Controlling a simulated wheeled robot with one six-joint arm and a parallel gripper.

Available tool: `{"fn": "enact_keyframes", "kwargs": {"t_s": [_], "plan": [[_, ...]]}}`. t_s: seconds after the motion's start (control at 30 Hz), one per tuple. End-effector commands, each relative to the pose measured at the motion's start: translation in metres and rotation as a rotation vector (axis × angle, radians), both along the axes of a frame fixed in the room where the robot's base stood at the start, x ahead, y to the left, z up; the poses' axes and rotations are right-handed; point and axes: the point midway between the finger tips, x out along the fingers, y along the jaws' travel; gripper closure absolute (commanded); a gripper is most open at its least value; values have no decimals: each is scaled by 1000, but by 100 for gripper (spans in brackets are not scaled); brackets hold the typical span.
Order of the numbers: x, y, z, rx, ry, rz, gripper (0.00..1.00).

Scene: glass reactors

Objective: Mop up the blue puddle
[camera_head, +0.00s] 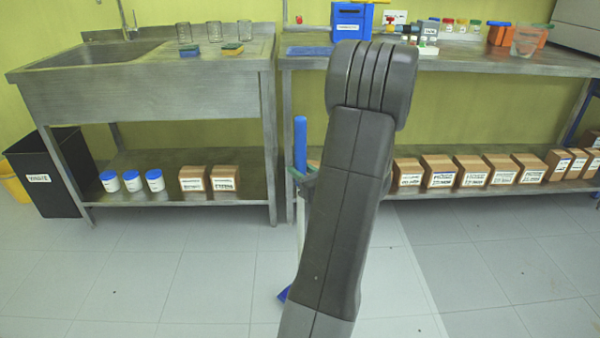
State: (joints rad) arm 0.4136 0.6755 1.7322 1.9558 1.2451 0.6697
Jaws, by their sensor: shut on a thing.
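A mop stands nearly upright in front of the shelving, with a blue grip (300,142) at its top and a pale pole below. A blue piece at its foot (284,294) shows low on the floor, partly hidden by my arm. My gripper (302,177) is shut around the mop's pole just below the blue grip, and my arm covers much of it. No blue puddle shows in this view; my arm hides part of the floor.
A steel sink bench (150,95) stands at the left and a long steel table (480,62) at the right, both with loaded lower shelves. A black bin (45,175) stands at far left. The visible tiled floor (150,275) in front is clear.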

Motion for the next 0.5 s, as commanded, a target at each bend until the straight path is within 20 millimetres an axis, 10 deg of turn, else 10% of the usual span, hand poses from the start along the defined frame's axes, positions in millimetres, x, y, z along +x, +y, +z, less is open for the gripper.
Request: {"fn": "enact_keyframes", "kwargs": {"t_s": [0.5], "plan": [[-2,-2,38,1,-3,7,95]]}}
